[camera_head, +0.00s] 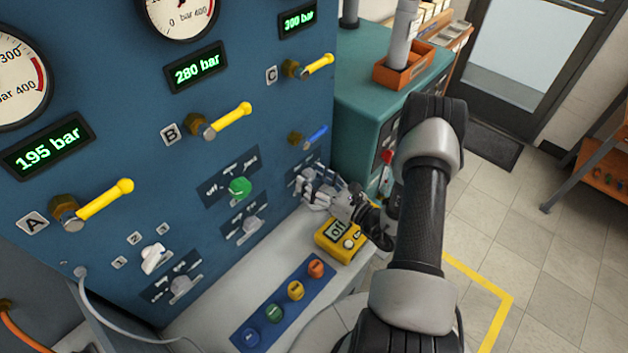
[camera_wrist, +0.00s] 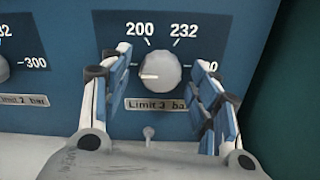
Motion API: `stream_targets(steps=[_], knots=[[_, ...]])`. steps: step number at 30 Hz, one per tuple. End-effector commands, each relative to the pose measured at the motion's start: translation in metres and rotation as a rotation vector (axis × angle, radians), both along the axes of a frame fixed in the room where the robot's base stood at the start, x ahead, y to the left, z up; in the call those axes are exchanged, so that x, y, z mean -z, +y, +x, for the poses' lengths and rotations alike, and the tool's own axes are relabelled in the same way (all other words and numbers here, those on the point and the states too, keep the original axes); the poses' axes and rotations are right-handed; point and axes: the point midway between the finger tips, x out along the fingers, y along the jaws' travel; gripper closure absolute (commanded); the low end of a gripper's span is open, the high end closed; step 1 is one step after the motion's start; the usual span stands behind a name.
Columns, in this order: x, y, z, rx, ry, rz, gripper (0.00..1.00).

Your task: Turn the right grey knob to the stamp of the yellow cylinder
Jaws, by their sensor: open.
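The right grey knob (camera_wrist: 160,72) sits on a dark plate above a label reading "Limit 3 bar" in the wrist view. Its white mark points left. The numbers 200 and 232 show above it; the right number is partly covered and my left finger covers the plate's left side. My gripper (camera_wrist: 162,88) is open, with one finger on each side of the knob in the picture; I see no contact. In the head view my gripper (camera_head: 318,188) is at the panel's lower right and hides this knob. The yellow cylinder (camera_head: 295,290) stands on a blue strip; its stamp is unreadable.
Blue, green and orange cylinders (camera_head: 315,268) share the strip on the bench. A yellow meter (camera_head: 340,238) lies just below my gripper. Two other grey knobs (camera_head: 250,226), a green knob (camera_head: 240,187) and a blue lever (camera_head: 315,134) project from the panel nearby.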

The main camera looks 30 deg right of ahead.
Motion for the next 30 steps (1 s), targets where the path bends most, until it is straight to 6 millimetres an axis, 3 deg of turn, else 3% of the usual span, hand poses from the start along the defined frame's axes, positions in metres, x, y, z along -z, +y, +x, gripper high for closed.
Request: stream_targets(steps=[8, 27, 30], knots=[[-0.0002, -0.0001, 0.0011, 0.001, 0.0, -0.001, 0.45], [-0.0001, -0.0001, 0.0008, 0.0, 0.0, -0.001, 0.87], [-0.0001, -0.0001, 0.0008, 0.0, 0.0, 0.0, 0.88]])
